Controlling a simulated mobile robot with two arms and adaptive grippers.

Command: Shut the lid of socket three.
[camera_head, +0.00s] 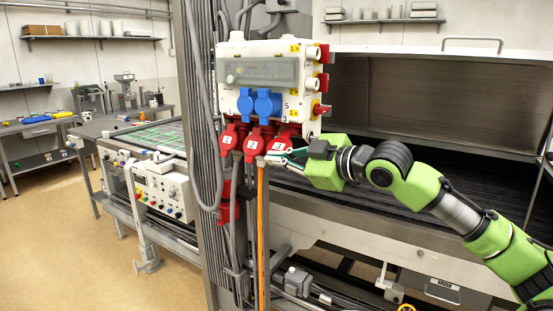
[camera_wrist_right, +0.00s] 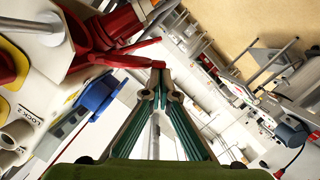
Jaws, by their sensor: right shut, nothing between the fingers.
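The socket box (camera_head: 268,75) is fixed to the grey column. Three red sockets with numbered lids hang along its lower edge. The lid of socket three (camera_head: 280,146) is the rightmost, and how far it stands open is hard to tell from the front. My right gripper (camera_head: 272,158) is shut and empty, its tips just below that lid. In the wrist view a red lid (camera_wrist_right: 125,61) sticks out edge-on from its socket towards the closed fingertips (camera_wrist_right: 158,68). The tips are at its outer end; whether they touch is unclear. My left gripper is out of view.
Lids one (camera_head: 229,140) and two (camera_head: 254,142) sit close beside lid three on the left. Two blue sockets (camera_head: 257,104) are above. An orange upright bar (camera_head: 263,235) stands below the box. The open dryer hood (camera_head: 425,105) lies behind my right arm.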

